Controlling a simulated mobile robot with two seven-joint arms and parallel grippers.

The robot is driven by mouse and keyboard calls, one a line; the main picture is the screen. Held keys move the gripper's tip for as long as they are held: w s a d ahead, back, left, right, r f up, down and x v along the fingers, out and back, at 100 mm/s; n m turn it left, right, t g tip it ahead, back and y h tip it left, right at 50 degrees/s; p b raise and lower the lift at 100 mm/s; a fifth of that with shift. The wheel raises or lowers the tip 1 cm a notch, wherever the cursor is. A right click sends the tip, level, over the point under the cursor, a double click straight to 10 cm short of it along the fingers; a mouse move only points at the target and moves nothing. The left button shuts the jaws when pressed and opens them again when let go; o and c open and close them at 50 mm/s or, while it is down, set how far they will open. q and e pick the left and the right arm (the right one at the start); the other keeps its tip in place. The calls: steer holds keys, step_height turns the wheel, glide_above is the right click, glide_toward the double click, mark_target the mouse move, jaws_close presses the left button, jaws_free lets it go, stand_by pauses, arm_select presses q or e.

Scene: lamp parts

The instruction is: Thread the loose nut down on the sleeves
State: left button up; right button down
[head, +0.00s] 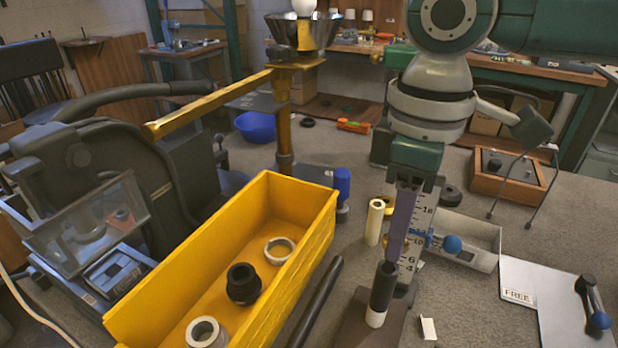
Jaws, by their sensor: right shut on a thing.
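My right gripper (400,248) comes down from the upper right, with its fingers pointing at the floor. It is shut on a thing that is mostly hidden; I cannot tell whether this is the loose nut. A tube with a black upper part and white foot (382,287) stands upright on a brown board, just below and in front of the fingers. A cream tube (374,222) stands left of the gripper. The yellow bin holds a black nut-like ring (242,284) and pale rings (279,250). My left gripper is not in view.
The long yellow bin (325,222) stands left of the tubes, with a dark rod (315,305) beside it. A numbered scale (424,212) and a grey tray (480,243) are close behind and right of the gripper. A white board with a handle (575,300) lies at right.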

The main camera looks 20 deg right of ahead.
steer(key=shift+f+b, duration=0.45)
steer(key=shift+f, duration=1.1)
steer(key=shift+f, duration=0.15)
steer(key=c, duration=1.2)
jaws_free()
jaws_close()
steer(key=shift+d+f+p, duration=0.1)
steer(key=shift+f+p, duration=0.1)
steer(key=shift+p, duration=0.1)
